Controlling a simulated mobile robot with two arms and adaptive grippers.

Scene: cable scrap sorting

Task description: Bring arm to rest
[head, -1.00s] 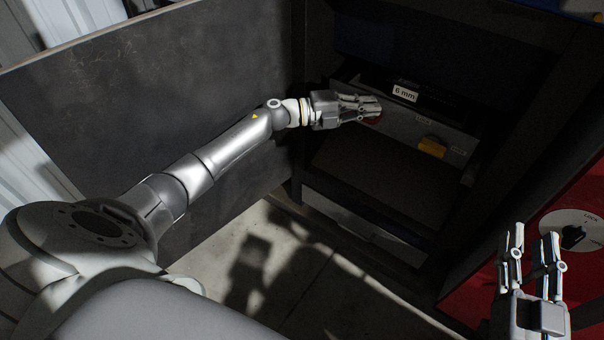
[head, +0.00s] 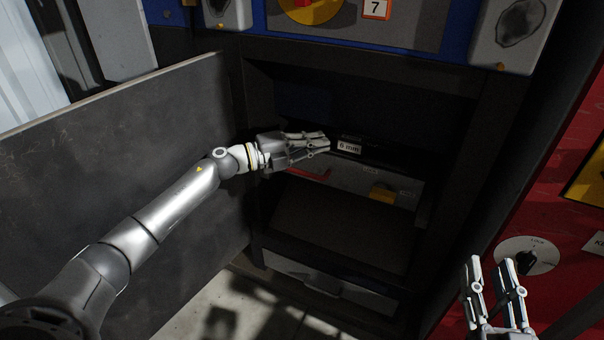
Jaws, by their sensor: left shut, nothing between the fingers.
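My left gripper (head: 324,143) is shut and empty. It reaches into the dark open cabinet compartment (head: 340,228), just left of the small "6 mm" label (head: 349,147). Below its fingers is a grey panel (head: 345,175) with a red part (head: 309,172) at its left and a yellow knob (head: 383,192) at its right. The gripper appears apart from these. My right gripper (head: 492,264) is at the lower right, fingers pointing up, with a gap between them. It seems to hold nothing.
A large dark panel (head: 110,160) stands left of the compartment, behind my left arm. A red panel with a LOCK dial (head: 527,257) is at the right. Bare floor (head: 200,315) shows below.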

